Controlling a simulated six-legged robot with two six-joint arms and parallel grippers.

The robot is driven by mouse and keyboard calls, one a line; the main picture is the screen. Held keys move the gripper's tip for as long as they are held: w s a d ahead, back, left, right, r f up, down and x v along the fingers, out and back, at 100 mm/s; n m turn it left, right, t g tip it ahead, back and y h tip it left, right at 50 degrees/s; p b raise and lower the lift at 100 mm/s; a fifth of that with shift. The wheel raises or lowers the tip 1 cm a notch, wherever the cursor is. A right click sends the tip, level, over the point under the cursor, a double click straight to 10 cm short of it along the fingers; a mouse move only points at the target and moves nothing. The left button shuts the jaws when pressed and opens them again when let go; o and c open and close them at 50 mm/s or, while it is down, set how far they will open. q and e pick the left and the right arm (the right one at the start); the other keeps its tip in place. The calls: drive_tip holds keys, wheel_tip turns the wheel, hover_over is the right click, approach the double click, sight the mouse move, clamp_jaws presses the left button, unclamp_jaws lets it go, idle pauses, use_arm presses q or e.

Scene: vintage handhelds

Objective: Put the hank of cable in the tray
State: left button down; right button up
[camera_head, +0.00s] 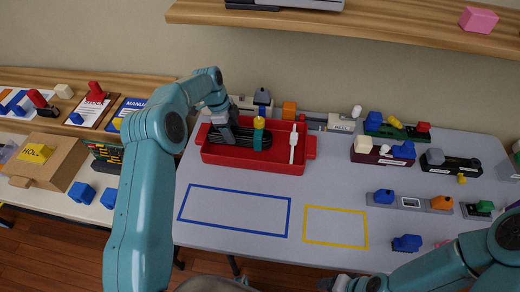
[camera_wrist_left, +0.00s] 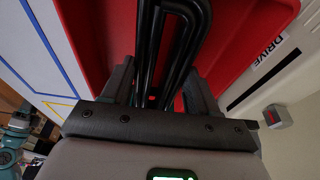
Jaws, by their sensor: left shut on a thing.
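The hank of cable (camera_head: 244,138), a bundle of black loops, is at the left part of the red tray (camera_head: 254,163) in the head view. My left gripper (camera_head: 226,134) is shut on it. In the left wrist view the black loops (camera_wrist_left: 170,45) run up from between the fingers, with the red tray (camera_wrist_left: 232,32) behind them. I cannot tell whether the hank touches the tray floor. My right gripper (camera_head: 340,283) is at the bottom edge of the head view, partly cut off and away from the tray; its jaws are unclear.
A white stick (camera_head: 293,144) lies at the tray's right side. A yellow and teal upright thing (camera_head: 258,132) shows beside the loops. Blue (camera_head: 236,229) and yellow (camera_head: 336,243) outlined areas in front are empty. Several handhelds and blocks stand at right. A wooden shelf (camera_head: 370,29) hangs above.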

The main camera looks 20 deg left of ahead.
use_arm(q)
drive_tip(key=shift+f+b, duration=0.8)
drive_tip(key=shift+f, duration=0.15)
drive_tip(key=shift+c, duration=1)
unclamp_jaws()
drive_tip(key=p+v, duration=0.1)
drive_tip(key=v, duration=1.5)
drive_tip(key=shift+r, duration=0.2)
drive_tip(key=shift+s, duration=0.25)
